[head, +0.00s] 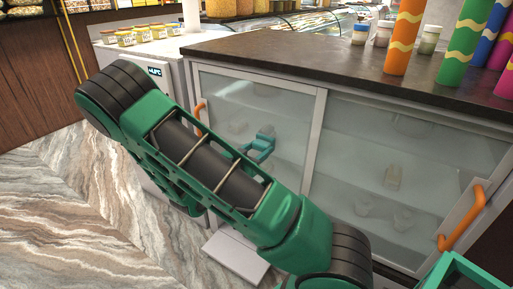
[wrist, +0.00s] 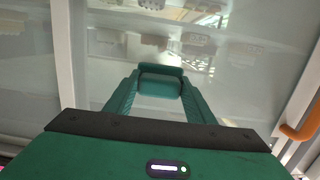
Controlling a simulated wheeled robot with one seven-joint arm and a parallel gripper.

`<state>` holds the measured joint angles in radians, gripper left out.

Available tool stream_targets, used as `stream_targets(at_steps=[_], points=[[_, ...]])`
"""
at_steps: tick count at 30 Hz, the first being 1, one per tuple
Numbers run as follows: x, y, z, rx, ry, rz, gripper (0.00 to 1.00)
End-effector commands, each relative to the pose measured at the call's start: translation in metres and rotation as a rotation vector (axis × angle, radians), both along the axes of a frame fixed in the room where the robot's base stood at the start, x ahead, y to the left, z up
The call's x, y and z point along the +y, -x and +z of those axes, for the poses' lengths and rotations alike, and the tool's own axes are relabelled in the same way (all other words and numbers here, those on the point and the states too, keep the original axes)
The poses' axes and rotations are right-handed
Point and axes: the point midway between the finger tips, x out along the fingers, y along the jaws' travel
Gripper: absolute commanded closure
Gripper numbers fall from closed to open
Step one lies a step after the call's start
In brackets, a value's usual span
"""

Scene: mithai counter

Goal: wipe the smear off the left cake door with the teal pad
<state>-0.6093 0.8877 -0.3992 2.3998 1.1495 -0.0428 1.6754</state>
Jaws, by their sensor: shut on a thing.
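The left cake door (head: 225,90) is a glass panel in a pale frame, with an orange handle (head: 200,115) on its left side. It fills most of the wrist view (wrist: 250,70), where the handle (wrist: 298,131) is at lower right. My gripper (head: 262,144) shows partly past my arm, in front of this door. In the wrist view its two green fingers (wrist: 160,92) are shut on the teal pad (wrist: 161,72). The pad faces the glass; I cannot tell whether it touches. I cannot clearly tell the smear from reflections and cups behind the glass.
The right door (head: 400,150) has an orange handle (head: 463,215) on its right. Patterned tubes (head: 404,38) and small jars (head: 360,34) stand on the dark countertop (head: 290,55). A white slab (head: 235,255) lies low before the cabinet. Marble floor (head: 70,220) is open at left.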

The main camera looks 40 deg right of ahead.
Motion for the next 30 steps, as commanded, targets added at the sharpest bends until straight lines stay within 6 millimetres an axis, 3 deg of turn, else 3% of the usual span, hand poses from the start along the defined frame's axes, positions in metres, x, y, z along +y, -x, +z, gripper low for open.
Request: stream_targets(at_steps=[30], points=[[0.0,0.0,-0.052,0.001,-0.001,0.0,0.75]])
